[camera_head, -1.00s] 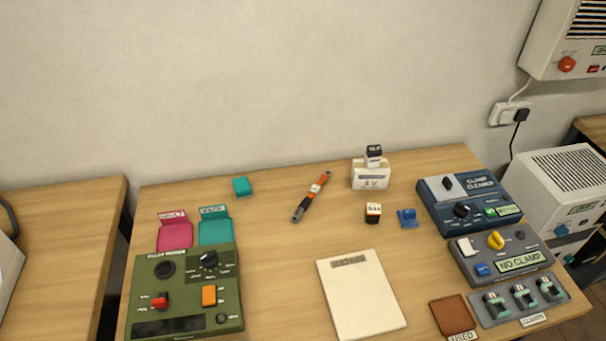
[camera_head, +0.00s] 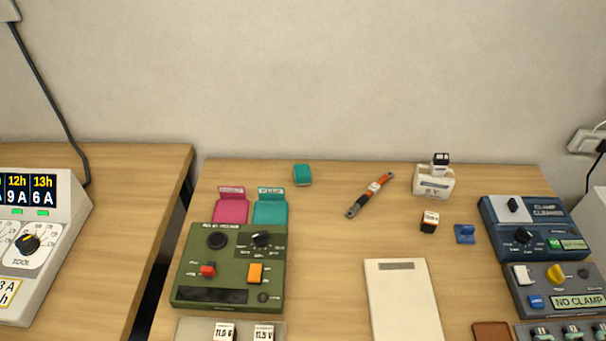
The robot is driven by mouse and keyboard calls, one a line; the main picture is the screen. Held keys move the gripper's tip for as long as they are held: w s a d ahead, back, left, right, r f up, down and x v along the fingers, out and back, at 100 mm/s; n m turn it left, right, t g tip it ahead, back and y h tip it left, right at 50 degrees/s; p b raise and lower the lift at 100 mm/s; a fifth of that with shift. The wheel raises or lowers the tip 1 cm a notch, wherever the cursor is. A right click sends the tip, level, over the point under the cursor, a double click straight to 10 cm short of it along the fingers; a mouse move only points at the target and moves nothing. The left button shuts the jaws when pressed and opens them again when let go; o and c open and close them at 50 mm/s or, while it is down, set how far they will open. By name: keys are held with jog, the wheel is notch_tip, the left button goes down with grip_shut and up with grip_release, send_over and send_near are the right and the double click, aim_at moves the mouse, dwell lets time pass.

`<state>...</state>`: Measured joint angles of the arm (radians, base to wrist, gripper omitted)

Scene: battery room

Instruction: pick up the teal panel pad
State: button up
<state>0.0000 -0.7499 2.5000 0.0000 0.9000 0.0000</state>
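The teal panel pad (camera_head: 302,175) looks to be the small teal block lying alone on the wooden table near its back edge. A flat teal holder with a label tab (camera_head: 270,208) lies in front of it and to its left, beside a matching pink holder (camera_head: 231,207). Nothing touches the teal block. My gripper is not in view.
A green control box (camera_head: 229,264) stands in front of the holders. An orange and black tool (camera_head: 370,195) lies right of the teal block. A white pad (camera_head: 402,305), a white battery box (camera_head: 433,182) and the clamp cleaner (camera_head: 530,224) stand farther right. Bare wood surrounds the teal block.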

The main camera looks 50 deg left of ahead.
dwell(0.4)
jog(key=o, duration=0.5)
